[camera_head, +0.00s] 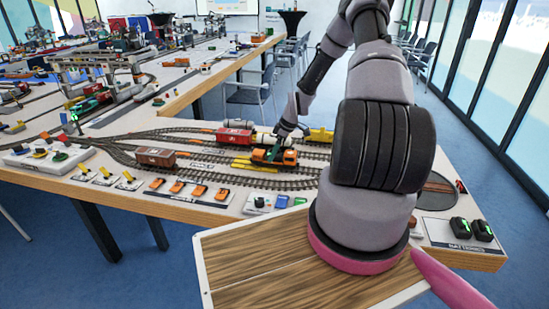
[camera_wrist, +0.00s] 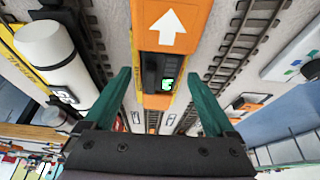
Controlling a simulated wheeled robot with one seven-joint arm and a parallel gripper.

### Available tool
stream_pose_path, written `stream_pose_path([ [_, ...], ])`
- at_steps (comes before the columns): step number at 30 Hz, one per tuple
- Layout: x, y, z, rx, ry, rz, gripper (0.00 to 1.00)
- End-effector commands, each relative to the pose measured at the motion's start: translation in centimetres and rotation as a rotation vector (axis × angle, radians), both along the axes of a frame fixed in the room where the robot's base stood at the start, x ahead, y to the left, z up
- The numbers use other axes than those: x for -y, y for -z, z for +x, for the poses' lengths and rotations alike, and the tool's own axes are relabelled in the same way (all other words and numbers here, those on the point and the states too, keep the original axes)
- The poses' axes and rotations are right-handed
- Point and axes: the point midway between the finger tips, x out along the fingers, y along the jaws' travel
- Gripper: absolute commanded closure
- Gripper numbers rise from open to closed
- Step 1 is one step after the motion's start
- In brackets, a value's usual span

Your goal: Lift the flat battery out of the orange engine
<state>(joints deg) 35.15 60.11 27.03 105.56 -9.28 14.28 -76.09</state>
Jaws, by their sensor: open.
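The orange engine (camera_head: 288,157) stands on the track near the middle of the layout. In the wrist view its orange top (camera_wrist: 185,12) carries a white arrow, and a dark battery (camera_wrist: 151,72) with a small green mark sits in the bay below the arrow. My gripper (camera_wrist: 162,80) is open, with one green finger on each side of the engine and the battery between them in the picture. I see no contact with the battery. In the head view my gripper (camera_head: 276,152) is at the engine, and the battery is not clearly visible there.
A white tank wagon (camera_wrist: 55,55) stands close to the left of the engine. A red wagon (camera_head: 233,137) and a brown wagon (camera_head: 155,157) stand on tracks to the left. Two dark batteries with green marks (camera_head: 461,228) sit on a labelled pad at the right.

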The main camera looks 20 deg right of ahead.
Motion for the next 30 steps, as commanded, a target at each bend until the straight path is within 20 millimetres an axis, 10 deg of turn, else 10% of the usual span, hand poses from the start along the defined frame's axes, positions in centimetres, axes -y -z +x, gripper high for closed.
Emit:
stream_pose_path([
  [4,0.1,0.0,0.0,0.000,0.001,0.000,0.10],
  [11,0.1,-0.1,0.0,0.000,0.001,0.000,0.98],
  [22,0.1,-1.0,0.1,0.001,0.002,-0.001,1.00],
  [30,0.2,-6.2,0.1,0.003,0.002,-0.002,1.00],
])
